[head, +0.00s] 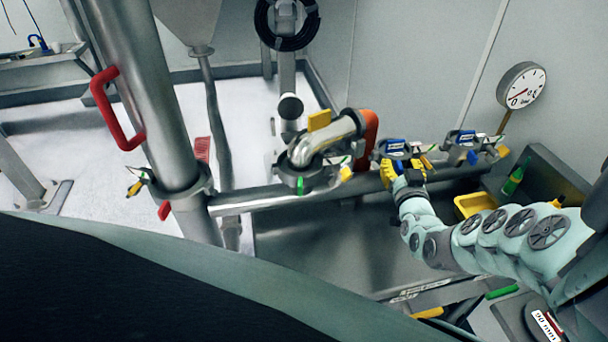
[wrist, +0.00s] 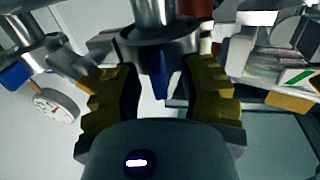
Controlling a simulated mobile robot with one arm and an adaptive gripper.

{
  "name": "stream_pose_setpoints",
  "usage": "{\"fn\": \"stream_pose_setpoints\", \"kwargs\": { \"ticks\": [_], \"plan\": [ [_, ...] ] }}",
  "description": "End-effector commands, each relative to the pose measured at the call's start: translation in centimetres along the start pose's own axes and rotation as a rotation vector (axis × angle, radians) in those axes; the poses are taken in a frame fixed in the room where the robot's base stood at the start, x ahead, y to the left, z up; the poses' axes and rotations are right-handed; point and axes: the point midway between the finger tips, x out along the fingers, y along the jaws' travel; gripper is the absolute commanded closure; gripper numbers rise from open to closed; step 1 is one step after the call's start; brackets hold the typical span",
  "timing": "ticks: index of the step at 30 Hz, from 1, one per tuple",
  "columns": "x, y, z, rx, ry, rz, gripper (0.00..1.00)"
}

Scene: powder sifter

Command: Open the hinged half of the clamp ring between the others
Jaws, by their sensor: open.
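The middle clamp ring (head: 397,149) sits on the metal pipework, between a left clamp ring (head: 310,178) and a right clamp ring (head: 468,140). It has blue parts on top in the head view. My gripper (head: 404,176), with yellow fingers, is at its near side. In the wrist view, my gripper (wrist: 160,82) is open, and a blue tab (wrist: 159,76) below a round metal collar (wrist: 150,48) lies between the fingers. I cannot tell whether the fingers touch it. The ring's hinged half is partly hidden by my gripper, and its position is unclear.
A round gauge (head: 521,86) stands at the right by the wall. A yellow tray (head: 475,205) and a green bottle (head: 514,178) are in the right-hand basin. A thick vertical pipe (head: 150,95) with a red handle (head: 113,110) stands at the left.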

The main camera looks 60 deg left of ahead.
Motion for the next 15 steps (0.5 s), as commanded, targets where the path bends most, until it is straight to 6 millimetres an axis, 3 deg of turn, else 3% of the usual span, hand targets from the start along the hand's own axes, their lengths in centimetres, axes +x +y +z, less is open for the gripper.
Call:
{"fn": "stream_pose_setpoints", "kwargs": {
  "ticks": [3, 15],
  "plan": [
    [0.02, -0.20, 0.00, 0.000, 0.000, -0.004, 0.55],
    [0.00, -0.13, 0.00, 0.000, 0.000, -0.003, 0.97]
  ]
}}
